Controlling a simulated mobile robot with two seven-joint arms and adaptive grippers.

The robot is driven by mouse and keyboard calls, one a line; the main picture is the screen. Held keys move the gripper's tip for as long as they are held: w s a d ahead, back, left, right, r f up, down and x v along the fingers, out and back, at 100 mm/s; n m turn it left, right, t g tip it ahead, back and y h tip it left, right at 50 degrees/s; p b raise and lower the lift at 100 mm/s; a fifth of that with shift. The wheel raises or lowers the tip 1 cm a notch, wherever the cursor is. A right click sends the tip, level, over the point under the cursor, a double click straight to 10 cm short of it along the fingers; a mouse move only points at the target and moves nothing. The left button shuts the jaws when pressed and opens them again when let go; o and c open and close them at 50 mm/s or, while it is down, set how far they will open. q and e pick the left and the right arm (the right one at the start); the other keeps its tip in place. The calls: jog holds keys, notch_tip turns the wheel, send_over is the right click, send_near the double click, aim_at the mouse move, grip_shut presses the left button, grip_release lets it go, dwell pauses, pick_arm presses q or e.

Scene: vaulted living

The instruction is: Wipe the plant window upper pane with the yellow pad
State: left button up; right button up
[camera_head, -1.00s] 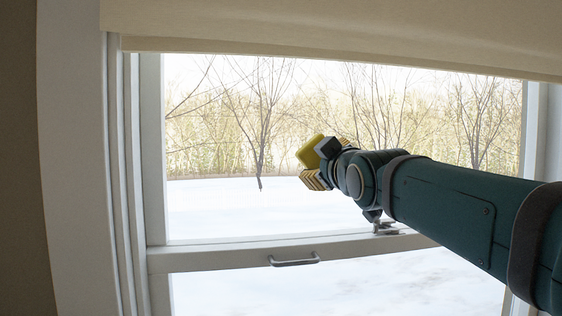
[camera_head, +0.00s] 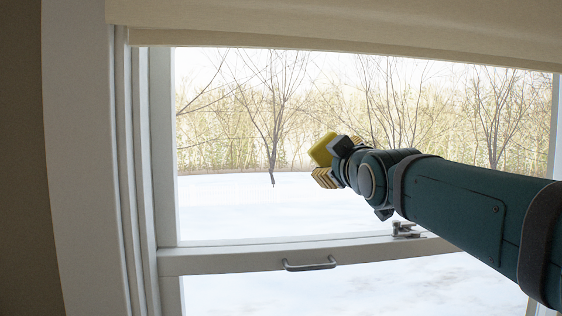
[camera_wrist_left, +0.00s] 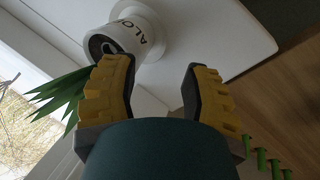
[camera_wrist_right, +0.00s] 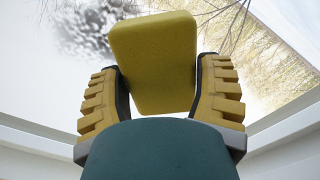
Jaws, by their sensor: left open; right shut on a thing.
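The yellow pad (camera_wrist_right: 153,65) is a flat rounded block held between the fingers of my right gripper (camera_wrist_right: 158,90). In the head view the pad (camera_head: 322,149) shows at the tip of my right gripper (camera_head: 333,162), in front of the upper pane (camera_head: 240,205). I cannot tell whether the pad touches the glass. Bare trees and snow show through the pane. In the left wrist view my left gripper (camera_wrist_left: 160,88) is open and empty, near a white pot lettered "ALO" (camera_wrist_left: 125,38) with green spiky leaves (camera_wrist_left: 62,95). My left gripper is outside the head view.
A cream blind (camera_head: 340,32) hangs over the top of the window. A white rail (camera_head: 230,259) with a metal handle (camera_head: 309,264) and a latch (camera_head: 405,230) runs below the pane. The white frame (camera_head: 163,150) bounds it on the left.

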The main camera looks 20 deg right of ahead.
pick_arm(q)
jog(key=shift+r+p, duration=0.3)
jog(key=shift+r, duration=0.05)
pick_arm(e)
jog(key=shift+x, duration=0.85)
pick_arm(q)
jog(key=shift+f+b, duration=0.6)
pick_arm(e)
jog(key=shift+s+d, duration=0.25)
jog(key=shift+d, duration=0.75)
jog(key=shift+s+d, duration=0.2)
jog(key=shift+d, duration=0.8)
pick_arm(q)
jog(key=shift+f+b, duration=0.7)
jog(key=shift+b, duration=0.05)
pick_arm(e)
jog(key=shift+s+d, duration=0.2)
jog(key=shift+d, duration=0.75)
jog(key=shift+s+d, duration=0.2)
jog(key=shift+d, duration=0.8)
